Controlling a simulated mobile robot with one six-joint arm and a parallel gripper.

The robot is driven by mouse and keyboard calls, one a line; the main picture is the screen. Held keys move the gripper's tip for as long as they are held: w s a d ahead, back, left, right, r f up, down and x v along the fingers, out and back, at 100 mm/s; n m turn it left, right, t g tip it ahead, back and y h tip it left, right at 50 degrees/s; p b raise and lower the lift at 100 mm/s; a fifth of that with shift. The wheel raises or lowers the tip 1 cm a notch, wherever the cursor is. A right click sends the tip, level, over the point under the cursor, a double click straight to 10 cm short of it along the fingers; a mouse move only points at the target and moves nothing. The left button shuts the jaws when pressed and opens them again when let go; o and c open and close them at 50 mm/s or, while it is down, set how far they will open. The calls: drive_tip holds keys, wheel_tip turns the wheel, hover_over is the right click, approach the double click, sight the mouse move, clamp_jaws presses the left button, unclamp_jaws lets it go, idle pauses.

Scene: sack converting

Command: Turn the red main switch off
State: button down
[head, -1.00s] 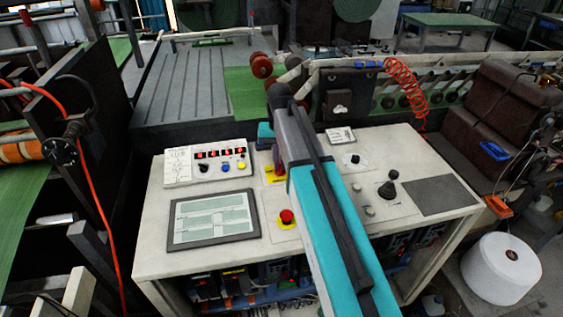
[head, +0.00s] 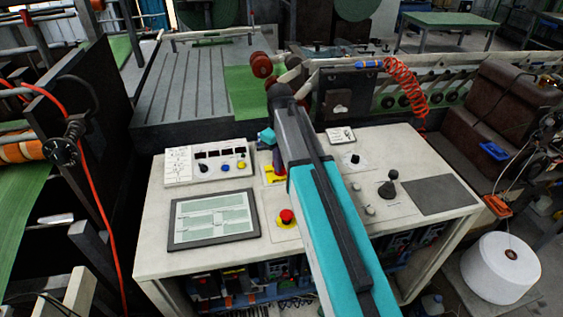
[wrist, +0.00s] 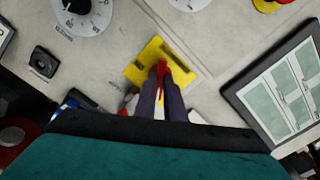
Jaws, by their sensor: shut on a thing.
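The red main switch (wrist: 161,69) sits on a yellow plate (wrist: 144,66) on the pale console top. In the wrist view the two dark fingers of my gripper (wrist: 160,76) are closed around its red handle. The plate lies at a slant to my fingers. The fingers cover much of the handle. In the head view the yellow plate (head: 271,180) shows just left of my arm, which hides part of the switch.
A red emergency button (head: 286,216) on a yellow ring and a touch screen (head: 214,218) are close by. A control box (head: 206,166) with dark displays stands at the left. A joystick (head: 388,188) stands right of my arm.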

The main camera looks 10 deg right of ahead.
drive_tip(key=shift+n, duration=0.9)
drive_tip(key=c, duration=1.8)
unclamp_jaws()
drive_tip(key=shift+c, duration=0.2)
drive_tip(key=shift+r, duration=0.15)
wheel_tip(320, 180, up, 14)
drive_tip(key=b, duration=0.3)
drive_tip(key=shift+f, duration=0.2)
drive_tip(key=shift+r, duration=0.1)
